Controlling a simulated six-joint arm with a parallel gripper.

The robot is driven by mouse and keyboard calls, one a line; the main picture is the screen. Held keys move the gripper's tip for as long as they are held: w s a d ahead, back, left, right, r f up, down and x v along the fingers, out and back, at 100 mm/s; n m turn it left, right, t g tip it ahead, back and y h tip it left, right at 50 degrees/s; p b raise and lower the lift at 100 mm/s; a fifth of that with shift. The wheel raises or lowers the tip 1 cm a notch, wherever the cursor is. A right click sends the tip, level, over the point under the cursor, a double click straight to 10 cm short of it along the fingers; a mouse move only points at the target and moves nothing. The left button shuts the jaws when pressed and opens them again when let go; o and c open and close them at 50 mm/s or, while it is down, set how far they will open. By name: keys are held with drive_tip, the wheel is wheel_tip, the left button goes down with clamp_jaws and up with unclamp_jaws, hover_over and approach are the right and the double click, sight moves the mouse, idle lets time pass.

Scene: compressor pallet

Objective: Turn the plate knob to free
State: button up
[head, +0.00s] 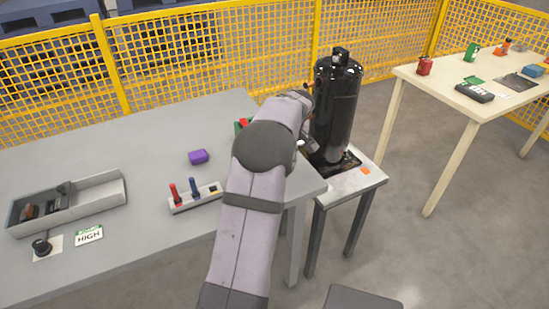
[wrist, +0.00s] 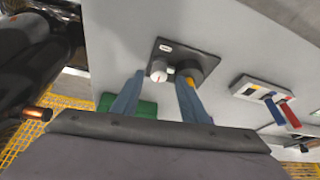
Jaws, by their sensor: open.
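In the wrist view a dark plate (wrist: 203,58) lies on the grey table. It bears a white knob (wrist: 159,66) and a small red-and-white label. My gripper (wrist: 161,76) is open, with its two blue-grey fingers pointing at the plate. The white knob shows between the fingertips, nearer the left one; I cannot tell whether either touches it. A dark round part with a yellow patch is partly hidden behind the right finger. In the head view my arm hides the plate and the fingers.
A green block (wrist: 146,107) lies beside the left finger. A rack with red and blue handles (head: 196,198) stands nearby, with a purple block (head: 198,157) behind it. A tall black compressor (head: 336,105) stands on a stand to the right. A grey tray (head: 100,190) is at left.

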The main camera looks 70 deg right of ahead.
drive_tip(key=p+v, duration=0.2)
drive_tip(key=v, duration=0.4)
drive_tip(key=shift+s+p, duration=0.25)
drive_tip(key=shift+p, duration=0.1)
drive_tip(key=shift+d+r, duration=0.1)
